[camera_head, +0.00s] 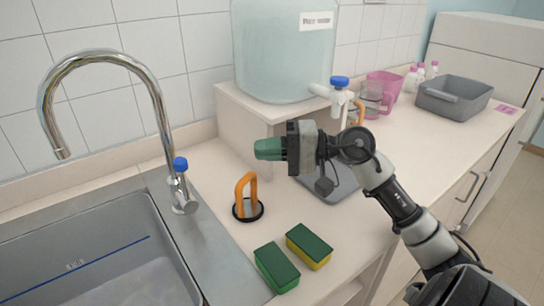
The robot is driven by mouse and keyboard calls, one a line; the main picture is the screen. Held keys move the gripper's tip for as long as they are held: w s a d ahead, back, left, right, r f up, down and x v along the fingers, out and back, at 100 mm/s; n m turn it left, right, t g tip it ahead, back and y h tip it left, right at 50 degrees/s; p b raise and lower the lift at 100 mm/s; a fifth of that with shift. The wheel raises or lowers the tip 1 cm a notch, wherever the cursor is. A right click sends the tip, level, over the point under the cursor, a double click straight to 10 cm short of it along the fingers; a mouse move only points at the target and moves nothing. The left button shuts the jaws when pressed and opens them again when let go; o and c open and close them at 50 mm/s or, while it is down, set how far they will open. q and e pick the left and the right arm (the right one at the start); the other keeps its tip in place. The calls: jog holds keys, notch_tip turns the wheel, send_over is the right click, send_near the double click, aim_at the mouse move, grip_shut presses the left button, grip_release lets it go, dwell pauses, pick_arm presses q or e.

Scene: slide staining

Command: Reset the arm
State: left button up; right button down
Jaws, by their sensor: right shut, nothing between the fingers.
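My right arm comes in from the lower right, and its gripper (268,149) points left above the counter. Its green fingertips are together, with nothing between them. The gripper is in front of the white stand under the large water tank (284,60). It is apart from the orange-handled tool (246,197) on the counter below and to its left. My left gripper is out of view.
A steel sink (90,250) with a curved tap (150,85) is at the left. Two sponges (309,246) lie at the front. A grey tray (330,185) lies under my arm. A pink jug (385,88) and a grey bin (454,98) stand farther back.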

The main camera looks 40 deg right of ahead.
jog(key=shift+s+d, duration=0.35)
jog(key=shift+d, duration=0.05)
